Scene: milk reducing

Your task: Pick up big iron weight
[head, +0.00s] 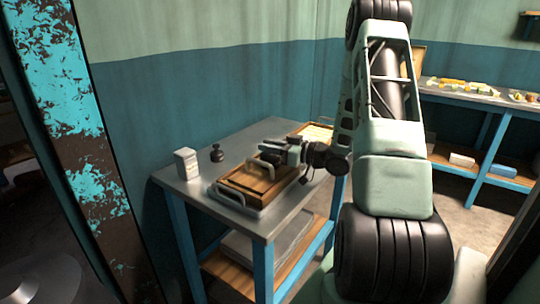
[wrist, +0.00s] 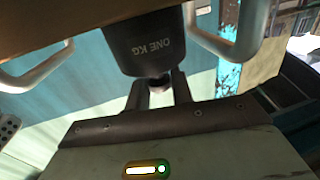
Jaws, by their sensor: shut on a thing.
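A dark iron weight marked ONE KG (wrist: 150,45) fills the upper middle of the wrist view, appearing upside down there. My gripper (wrist: 159,90) is shut on its narrow knob, one finger on each side. In the head view my gripper (head: 275,151) is over the wooden board in the metal-handled tray (head: 243,209); the held weight is hard to make out there. I cannot tell whether its base touches the wood. Another small dark weight (head: 217,154) stands on the table to the left of my gripper.
A white carton (head: 186,164) stands on the grey table (head: 185,188) beside the small weight. A light wooden tray (head: 318,132) lies at the table's far right. A second bench (head: 455,94) with small items stands at the right. A worn turquoise post (head: 75,120) is at the left.

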